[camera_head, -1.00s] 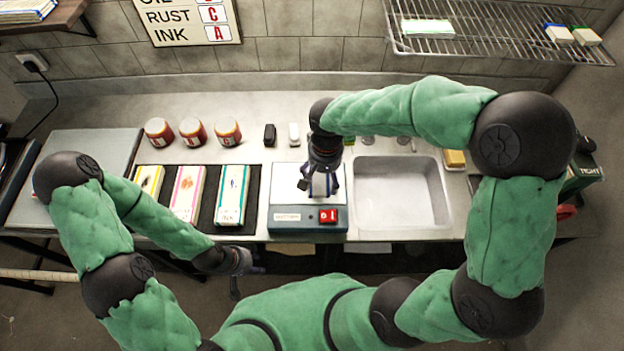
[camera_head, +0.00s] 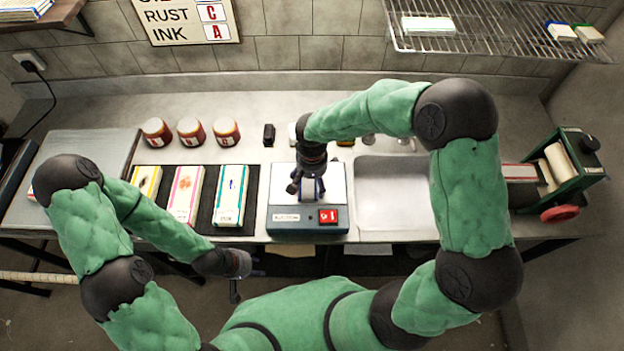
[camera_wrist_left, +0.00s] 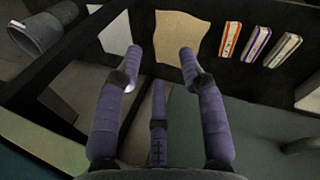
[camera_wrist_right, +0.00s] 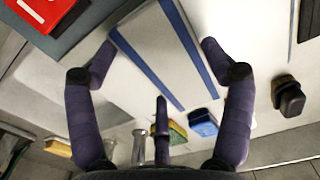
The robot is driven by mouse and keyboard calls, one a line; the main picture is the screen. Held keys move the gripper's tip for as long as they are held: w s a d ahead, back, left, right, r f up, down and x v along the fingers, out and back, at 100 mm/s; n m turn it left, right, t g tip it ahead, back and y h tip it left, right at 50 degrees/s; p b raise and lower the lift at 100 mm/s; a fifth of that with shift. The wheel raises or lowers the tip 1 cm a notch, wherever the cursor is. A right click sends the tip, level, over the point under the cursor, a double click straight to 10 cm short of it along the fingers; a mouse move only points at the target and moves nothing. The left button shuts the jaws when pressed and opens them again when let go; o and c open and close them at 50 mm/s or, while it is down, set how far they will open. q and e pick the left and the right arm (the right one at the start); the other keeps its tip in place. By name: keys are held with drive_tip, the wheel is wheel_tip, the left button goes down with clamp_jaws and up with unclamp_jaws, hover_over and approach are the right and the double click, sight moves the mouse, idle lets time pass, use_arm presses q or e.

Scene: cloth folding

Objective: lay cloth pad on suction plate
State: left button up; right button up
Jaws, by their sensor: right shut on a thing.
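The suction plate (camera_head: 283,228) is a grey-blue box with a pale top and a red switch, left of the sink. My right gripper (camera_head: 308,185) points down over it, shut on the white cloth pad with blue stripes (camera_head: 310,190). In the right wrist view the pad (camera_wrist_right: 155,60) spans between the fingertips, over the pale plate top. I cannot tell whether it touches the plate. My left gripper (camera_wrist_left: 161,55) is open and empty, low in front of the counter's edge; it also shows in the head view (camera_head: 240,284).
A sink (camera_head: 385,195) is to the right. A green roller machine (camera_head: 568,175) stands at the far right. A wire rack (camera_head: 490,40) hangs above.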

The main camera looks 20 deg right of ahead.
sight(312, 183)
drive_tip(key=shift+f, duration=0.2)
drive_tip(key=o, duration=1)
drive_tip(key=shift+o, duration=0.2)
drive_tip(key=shift+r, duration=0.1)
drive_tip(key=shift+r, duration=0.25)
wheel_tip(312, 183, up, 12)
drive_tip(key=p, duration=0.2)
drive_tip(key=shift+f, duration=0.1)
